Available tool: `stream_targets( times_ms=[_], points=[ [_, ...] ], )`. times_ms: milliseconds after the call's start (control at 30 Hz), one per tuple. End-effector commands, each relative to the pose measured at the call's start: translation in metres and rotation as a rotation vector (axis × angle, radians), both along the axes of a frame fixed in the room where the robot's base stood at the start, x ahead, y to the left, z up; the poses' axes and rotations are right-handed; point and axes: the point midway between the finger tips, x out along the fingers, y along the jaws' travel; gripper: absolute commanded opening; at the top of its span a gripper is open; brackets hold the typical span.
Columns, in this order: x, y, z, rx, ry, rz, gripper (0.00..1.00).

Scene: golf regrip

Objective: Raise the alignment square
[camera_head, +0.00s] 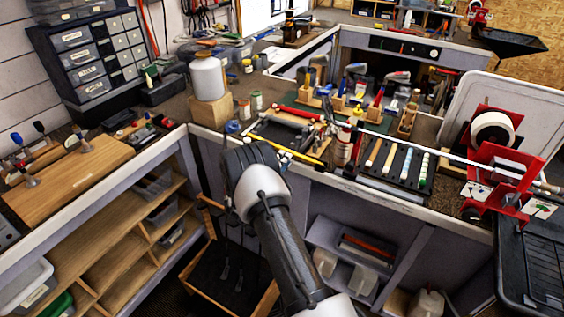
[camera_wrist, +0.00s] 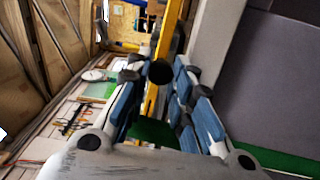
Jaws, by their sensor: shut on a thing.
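My gripper (camera_wrist: 156,72) is shut on a long yellow bar, which I take to be the alignment square (camera_wrist: 168,38). In the wrist view the bar runs up between the blue-padded fingers to the top edge. A dark round end shows between the fingers; I cannot tell what it belongs to. In the head view a yellow bar (camera_head: 290,151) slants past the end of my arm, over the front edge of the bench. My fingers are hidden there by my own wrist.
A white bottle (camera_head: 208,78) stands on a wooden block behind my arm. To the right are a long shaft (camera_head: 400,143), a dark rack of coloured sticks (camera_head: 392,163) and a red clamp stand (camera_head: 495,165). Open shelves (camera_head: 140,225) lie below the left bench.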

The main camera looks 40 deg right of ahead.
Motion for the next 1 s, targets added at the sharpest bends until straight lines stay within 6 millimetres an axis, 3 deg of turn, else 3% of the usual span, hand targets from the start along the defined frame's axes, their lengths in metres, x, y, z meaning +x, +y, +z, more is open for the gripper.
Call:
stream_targets(
  times_ms=[267,533,1000],
  points=[
    [-0.001,-0.001,0.015,0.038,-0.095,0.0,0.0],
    [-0.008,-0.004,0.043,0.122,-0.298,0.001,0.0],
    [-0.04,-0.017,0.088,0.291,-0.711,-0.001,0.0]
  ],
)
